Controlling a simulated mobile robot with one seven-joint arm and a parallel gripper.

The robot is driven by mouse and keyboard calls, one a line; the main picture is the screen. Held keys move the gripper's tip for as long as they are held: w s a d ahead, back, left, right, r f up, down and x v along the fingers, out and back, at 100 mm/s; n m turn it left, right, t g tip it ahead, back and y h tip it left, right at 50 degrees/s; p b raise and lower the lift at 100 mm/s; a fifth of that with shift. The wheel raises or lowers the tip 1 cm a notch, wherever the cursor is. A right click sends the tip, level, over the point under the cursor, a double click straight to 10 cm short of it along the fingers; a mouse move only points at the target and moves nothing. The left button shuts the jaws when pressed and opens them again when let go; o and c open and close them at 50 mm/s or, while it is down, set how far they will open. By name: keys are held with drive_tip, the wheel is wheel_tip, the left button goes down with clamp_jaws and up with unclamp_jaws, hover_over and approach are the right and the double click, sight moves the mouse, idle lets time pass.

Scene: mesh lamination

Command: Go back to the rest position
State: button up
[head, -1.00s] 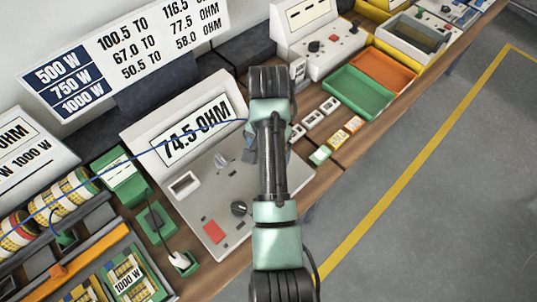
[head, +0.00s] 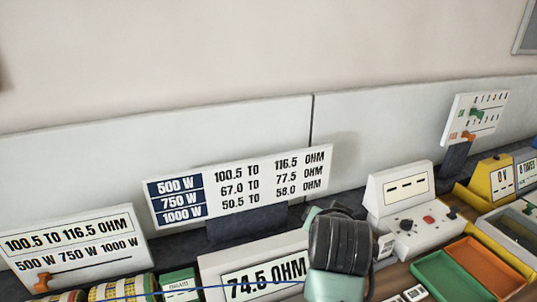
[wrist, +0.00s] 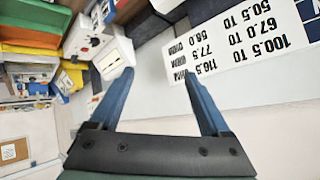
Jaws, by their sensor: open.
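My gripper (wrist: 158,76) shows in the wrist view with its two blue fingers spread apart and nothing between them. Beyond the fingertips are the pale wall panel and the resistance chart (wrist: 250,38), seen upside down. In the head view my arm stands at the bottom centre, in front of the meter (head: 255,272) reading 74.5 OHM, and covers its right end. The fingers are hidden behind the arm there.
The chart (head: 240,187) stands behind the meter. A white tester (head: 405,205) with a dashed display, a green tray (head: 450,275) and an orange tray (head: 487,262) are to the right. A 100.5 TO 116.5 OHM sign (head: 75,240) is at left. The wall above is clear.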

drive_tip(key=s+a+r+n+t, duration=0.1)
drive_tip(key=a+r+t, duration=0.15)
drive_tip(key=r, duration=0.55)
drive_tip(key=s+a+r+n+t, duration=0.15)
drive_tip(key=r+t, duration=0.25)
drive_tip(key=r, duration=0.5)
drive_tip(key=s+a+r+n+t, duration=0.1)
drive_tip(key=s+a+r+t, duration=0.15)
drive_tip(key=r, duration=0.55)
drive_tip(key=s+a+r+n+t+y, duration=0.1)
drive_tip(key=s+a+r+t, duration=0.1)
drive_tip(key=s+r+t, duration=0.2)
drive_tip(key=s+a+r+n+t+y, duration=0.1)
drive_tip(key=s+a+r+n+t, duration=0.1)
drive_tip(key=s+r, duration=0.7)
wheel_tip(320, 180, up, 2)
drive_tip(key=shift+s+a+t, duration=0.4)
drive_tip(key=shift+a+t, duration=0.2)
drive_tip(key=shift+t, duration=0.4)
